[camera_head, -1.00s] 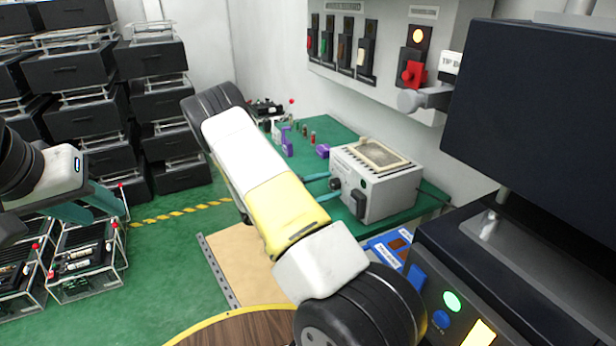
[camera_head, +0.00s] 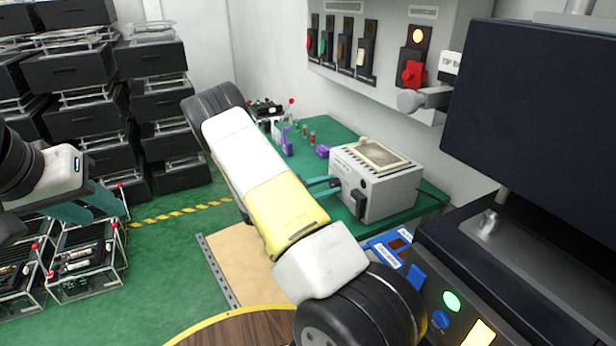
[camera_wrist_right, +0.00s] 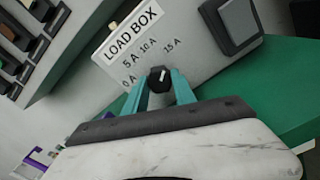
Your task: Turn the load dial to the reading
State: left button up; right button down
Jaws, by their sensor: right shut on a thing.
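The load box (camera_head: 388,198) is a pale grey box on the green bench. The right wrist view shows its LOAD BOX label (camera_wrist_right: 133,32) and the marks 0 A, 5 A, 10 A and 15 A around a small black dial (camera_wrist_right: 160,76). The dial's white line points up and slightly right, roughly toward 15 A; its exact reading is hard to tell. My right gripper (camera_head: 330,182) is shut on the dial, with its teal fingers on both sides of it in the right wrist view (camera_wrist_right: 161,88). My left gripper (camera_head: 92,212) is open and empty at the left, far from the box.
A black switch (camera_head: 360,203) sits beside the dial on the box front. Purple parts (camera_head: 287,142) stand on the bench behind. A wall panel (camera_head: 385,50) with levers is above. A dark monitor (camera_head: 545,110) and a blue device (camera_head: 390,246) are close on the right.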

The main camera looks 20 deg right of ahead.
jog(key=n, duration=0.6)
jog(key=shift+n, duration=0.3)
jog(key=n, duration=0.6)
jog(key=shift+n, duration=0.4)
jog(key=c, duration=1)
grip_release()
jog(key=shift+c, duration=0.2)
jog(key=shift+s+a, duration=0.15)
jog(key=shift+a, duration=1.8)
jog(key=shift+s+a, duration=0.15)
jog(key=shift+a, duration=1.8)
